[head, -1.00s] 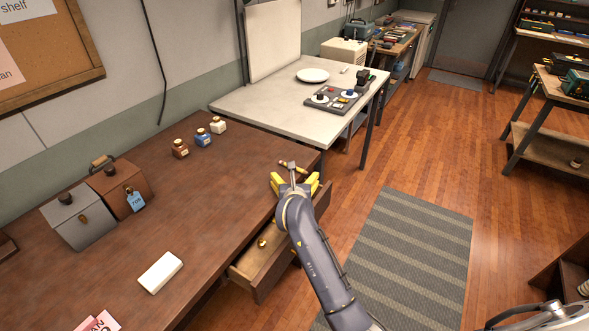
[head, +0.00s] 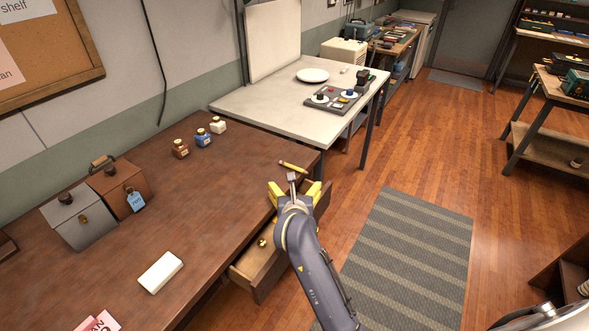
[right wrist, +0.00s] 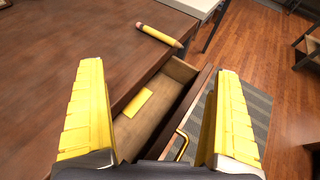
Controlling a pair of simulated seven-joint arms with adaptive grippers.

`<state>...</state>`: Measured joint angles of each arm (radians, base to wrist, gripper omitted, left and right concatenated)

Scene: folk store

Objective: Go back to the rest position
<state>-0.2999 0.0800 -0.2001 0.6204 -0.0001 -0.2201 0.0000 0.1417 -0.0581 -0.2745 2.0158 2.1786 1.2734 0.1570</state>
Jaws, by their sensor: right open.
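My right gripper (head: 296,187), with yellow fingers, is over the brown desk's right edge, above the open drawer (head: 262,268). In the right wrist view its two fingers (right wrist: 160,75) are wide apart with nothing between them. A yellow pencil (head: 293,166) lies on the desk just beyond the fingers; it also shows in the right wrist view (right wrist: 158,35), apart from them. My left gripper is not in view.
The drawer sticks out from the desk (head: 120,235), with a yellow piece (right wrist: 132,103) inside and a brass handle (right wrist: 181,147). Small bottles (head: 203,137), two boxes (head: 78,220) and a white block (head: 160,271) stand on the desk.

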